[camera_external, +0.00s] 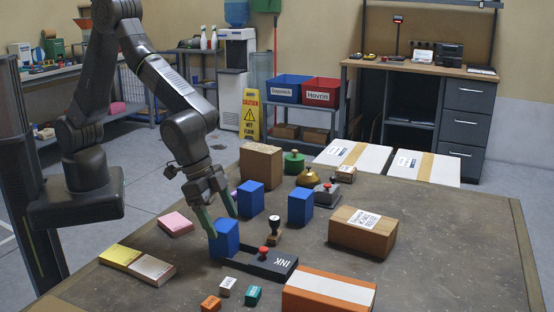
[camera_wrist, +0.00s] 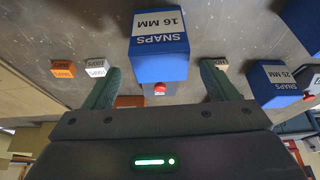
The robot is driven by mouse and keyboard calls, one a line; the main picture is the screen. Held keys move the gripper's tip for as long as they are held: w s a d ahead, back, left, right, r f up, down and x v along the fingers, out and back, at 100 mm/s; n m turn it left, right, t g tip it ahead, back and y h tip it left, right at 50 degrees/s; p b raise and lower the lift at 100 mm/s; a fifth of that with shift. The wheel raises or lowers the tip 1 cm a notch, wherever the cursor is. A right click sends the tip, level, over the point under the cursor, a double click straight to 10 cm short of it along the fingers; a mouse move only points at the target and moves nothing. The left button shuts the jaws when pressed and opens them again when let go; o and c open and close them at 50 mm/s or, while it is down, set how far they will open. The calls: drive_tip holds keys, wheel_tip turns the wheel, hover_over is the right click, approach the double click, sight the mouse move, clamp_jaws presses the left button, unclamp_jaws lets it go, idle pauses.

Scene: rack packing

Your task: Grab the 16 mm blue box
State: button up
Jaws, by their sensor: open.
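The 16 mm blue box (camera_wrist: 160,58) shows its white "SNAPS 16 MM" label in the wrist view, centred between my fingers. In the external view the blue box nearest my gripper (camera_external: 226,242) appears to be this one; its label is hidden there. My gripper (camera_external: 222,220) is open and empty, its green fingers pointing down at the box, one finger overlapping the box's left edge in the picture. In the wrist view my gripper (camera_wrist: 158,82) shows a finger on either side, with gaps to the box. I cannot tell whether the fingertips reach alongside it.
A blue box labelled 25 mm (camera_wrist: 270,95) and another blue box (camera_wrist: 308,22) are at right in the wrist view. A black ink pad (camera_external: 272,264) with a red knob lies beside the near box. Small boxes (camera_external: 227,287) and an orange box (camera_external: 328,292) stand in front.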

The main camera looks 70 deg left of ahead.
sight(223, 224)
drive_tip(key=shift+p+x, duration=0.3)
drive_tip(key=shift+x, duration=1.85)
drive_tip(key=shift+s+a+f, duration=0.1)
drive_tip(key=shift+a, duration=0.1)
drive_tip(key=c, duration=1.1)
